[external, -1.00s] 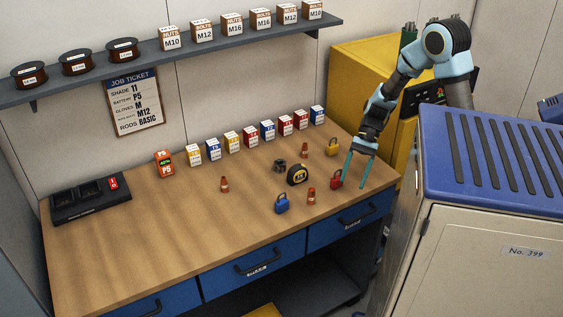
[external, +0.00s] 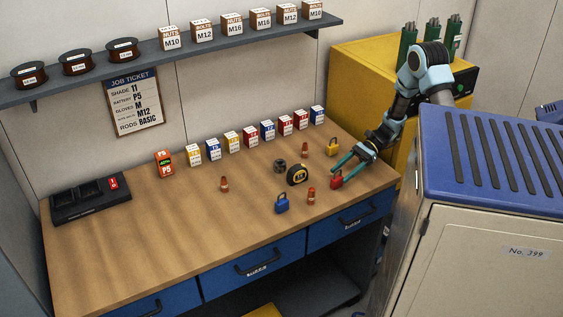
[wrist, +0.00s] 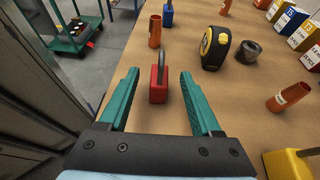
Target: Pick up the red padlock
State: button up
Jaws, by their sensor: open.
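The red padlock (external: 336,182) stands upright on the right part of the wooden bench, near its front edge. In the wrist view the red padlock (wrist: 159,84) shows its red body and grey shackle, between and just beyond the teal fingers. My gripper (external: 343,170) is open and low over the bench beside the padlock. In the wrist view my gripper (wrist: 160,88) has a finger on each side of the padlock, with gaps on both sides. Nothing is held.
A yellow padlock (external: 332,147) stands behind my gripper. An orange cone-like piece (external: 311,196), a blue padlock (external: 281,203) and a tape measure (external: 297,174) stand to the left. Several small boxes line the back. The bench's left half is mostly clear.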

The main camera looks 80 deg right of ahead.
aim_at(341, 175)
jog(key=shift+w+a+f+p, duration=0.35)
jog(key=shift+w+a+f, duration=0.6)
jog(key=shift+a+f, duration=0.15)
jog(key=shift+c, duration=0.2)
grip_shut()
